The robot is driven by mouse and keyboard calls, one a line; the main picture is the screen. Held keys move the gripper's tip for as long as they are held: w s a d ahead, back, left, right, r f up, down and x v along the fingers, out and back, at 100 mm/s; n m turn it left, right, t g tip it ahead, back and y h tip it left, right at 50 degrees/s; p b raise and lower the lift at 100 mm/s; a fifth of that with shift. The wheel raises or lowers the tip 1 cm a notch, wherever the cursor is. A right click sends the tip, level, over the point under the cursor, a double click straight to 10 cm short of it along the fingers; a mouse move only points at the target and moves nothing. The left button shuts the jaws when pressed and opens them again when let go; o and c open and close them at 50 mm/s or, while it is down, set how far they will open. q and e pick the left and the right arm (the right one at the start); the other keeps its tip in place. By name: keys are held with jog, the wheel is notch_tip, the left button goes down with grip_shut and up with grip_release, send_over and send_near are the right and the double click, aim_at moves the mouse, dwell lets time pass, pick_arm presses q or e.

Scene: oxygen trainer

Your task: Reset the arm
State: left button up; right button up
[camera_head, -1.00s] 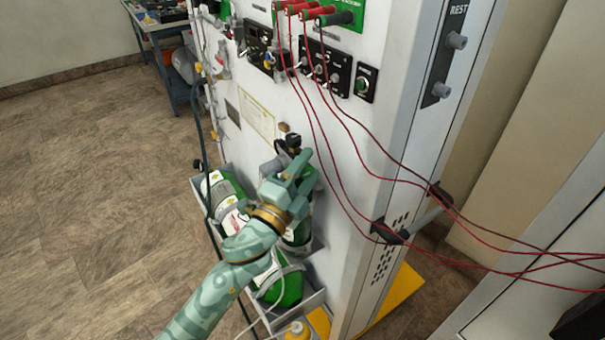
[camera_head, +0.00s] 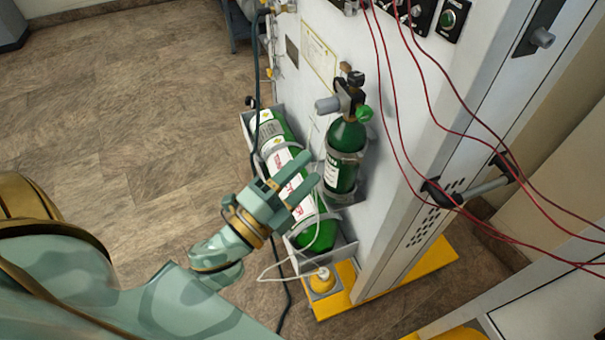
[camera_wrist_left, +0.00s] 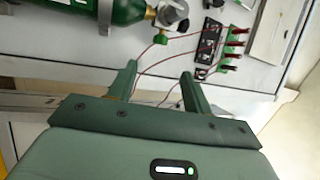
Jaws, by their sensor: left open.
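My left gripper (camera_head: 297,181) is open and empty in the head view, in front of the oxygen trainer's white panel (camera_head: 397,160). Its fingers overlap the long green and white cylinder in the picture, left of the small green cylinder (camera_head: 343,157). In the left wrist view the two fingers (camera_wrist_left: 158,90) stand apart with nothing between them. A green cylinder (camera_wrist_left: 95,8) with its valve (camera_wrist_left: 172,15) lies across the top of that view, beyond the fingers. My left arm comes in from the lower left. My right gripper does not show.
The long green and white cylinder (camera_head: 270,138) leans in a tray beside the panel. Red cables (camera_head: 440,115) hang on the right. A yellow base (camera_head: 430,262) runs under the trainer. A thin white hose loops near the tray. The tiled floor (camera_head: 120,130) on the left is clear.

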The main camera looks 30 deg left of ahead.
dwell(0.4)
pick_arm(q)
notch_tip(320, 180, down, 17)
jog(key=a+n+g+y, duration=0.2)
jog(key=n+g+y, duration=0.15)
jog(key=n, duration=0.35)
jog(key=s+f+n+g, duration=0.25)
jog(key=s+f, duration=0.25)
jog(key=f, duration=0.5)
jog(key=s+f+n+g, duration=0.2)
jog(key=s+f+g, duration=0.25)
jog(key=f, duration=0.65)
jog(key=s+a+f+n+g, duration=0.1)
jog(key=s+f+g, duration=0.2)
jog(key=s, duration=0.6)
jog(key=s+a+f+n+g+y, duration=0.1)
jog(key=s+f+n+g, duration=0.1)
jog(key=s+f, duration=0.6)
jog(key=s+a+f+n+g+y, duration=0.1)
jog(key=s+f+g, duration=0.3)
jog(key=s, duration=0.6)
jog(key=shift+s+a+f, duration=0.35)
jog(key=shift+a+f, duration=0.2)
jog(key=shift+f, duration=0.35)
